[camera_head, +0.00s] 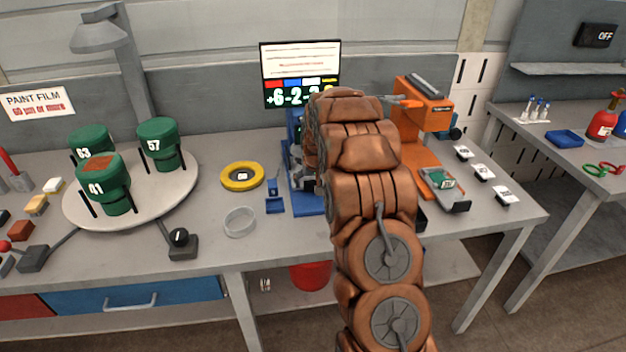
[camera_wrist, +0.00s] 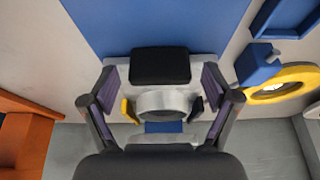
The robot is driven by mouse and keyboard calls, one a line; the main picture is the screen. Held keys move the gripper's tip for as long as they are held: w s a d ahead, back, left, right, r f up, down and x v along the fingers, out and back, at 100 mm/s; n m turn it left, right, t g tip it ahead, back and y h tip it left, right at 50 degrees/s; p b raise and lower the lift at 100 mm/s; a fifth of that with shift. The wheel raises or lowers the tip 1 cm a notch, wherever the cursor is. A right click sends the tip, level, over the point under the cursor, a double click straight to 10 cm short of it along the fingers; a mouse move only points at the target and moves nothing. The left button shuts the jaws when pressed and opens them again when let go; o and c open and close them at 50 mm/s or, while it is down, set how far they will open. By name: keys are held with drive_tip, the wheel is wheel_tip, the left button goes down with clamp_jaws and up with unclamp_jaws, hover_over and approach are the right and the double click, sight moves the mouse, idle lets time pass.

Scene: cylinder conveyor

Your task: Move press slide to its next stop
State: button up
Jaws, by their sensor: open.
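My gripper (camera_wrist: 160,108) is open in the wrist view, its two purple-padded fingers standing either side of a grey metal ring-shaped part (camera_wrist: 163,103). A black block (camera_wrist: 160,66) sits just above that part, and small yellow and black pieces flank it. I cannot tell whether the fingers touch anything. In the head view my arm hides the gripper and most of the blue machine (camera_head: 308,201) below the display. An orange press (camera_head: 424,105) stands right of my arm. A grey slide-like piece (camera_head: 458,206) with a green top lies on its base. Which part is the press slide is unclear.
A yellow ring (camera_head: 242,177) and clear dish (camera_head: 239,222) lie left of the blue machine. A round tray (camera_head: 150,207) holds three green cylinders. The display (camera_head: 300,72) stands behind. Small white-topped items (camera_head: 483,172) line the table's right side.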

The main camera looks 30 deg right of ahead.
drive_tip(key=shift+f, duration=0.15)
clamp_jaws()
idle(0.7)
drive_tip(key=shift+s+a+f+b, duration=0.1)
drive_tip(key=shift+s+a+b, duration=0.15)
drive_tip(key=shift+s+b, duration=0.35)
drive_tip(key=s+a+b, duration=0.2)
drive_tip(key=s, duration=0.3)
drive_tip(key=s+a+b, duration=0.2)
drive_tip(key=s+b, duration=0.1)
drive_tip(key=s, duration=0.1)
drive_tip(key=s+a+b, duration=0.2)
drive_tip(key=s, duration=0.3)
drive_tip(key=shift+s+a, duration=0.1)
drive_tip(key=shift+s, duration=0.3)
unclamp_jaws()
